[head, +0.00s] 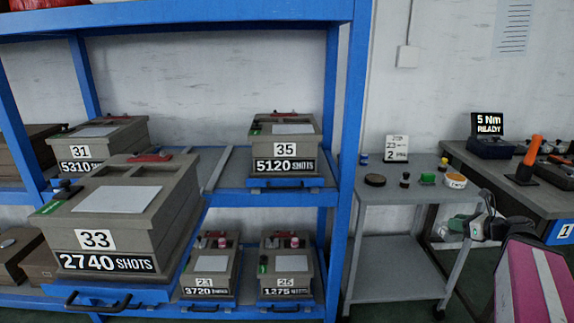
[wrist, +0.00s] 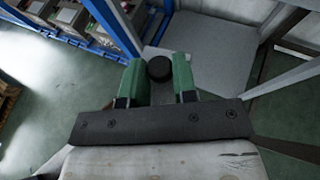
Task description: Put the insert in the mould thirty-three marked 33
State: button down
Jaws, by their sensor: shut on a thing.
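The mould marked 33 (head: 122,225) is a large grey-brown box at the left of the head view, labelled 2740 SHOTS. It stands forward of the other moulds on a blue drawer (head: 140,292) with a black handle. My gripper (head: 460,224) is at the right of the head view, far from that mould. In the wrist view my gripper's green fingers (wrist: 159,82) are shut on a dark round piece (wrist: 159,68), apparently the insert. Its underside is hidden.
The blue rack holds moulds 31 (head: 85,152), 35 (head: 285,152), 21 (head: 205,282) and 25 (head: 287,283). A grey trolley (head: 385,205) carries several small parts and a sign (head: 397,148). A bench (head: 545,200) with a 5 Nm display (head: 488,125) is at right.

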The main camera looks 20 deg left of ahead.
aim_at(116, 178)
jog(key=u, duration=1.5)
jog(key=l+u, duration=0.2)
jog(key=u, duration=0.2)
jog(key=k+l+u, duration=0.1)
jog(key=u, duration=0.3)
jog(key=l+u, duration=0.2)
jog(key=u, duration=0.2)
jog(key=k, duration=0.05)
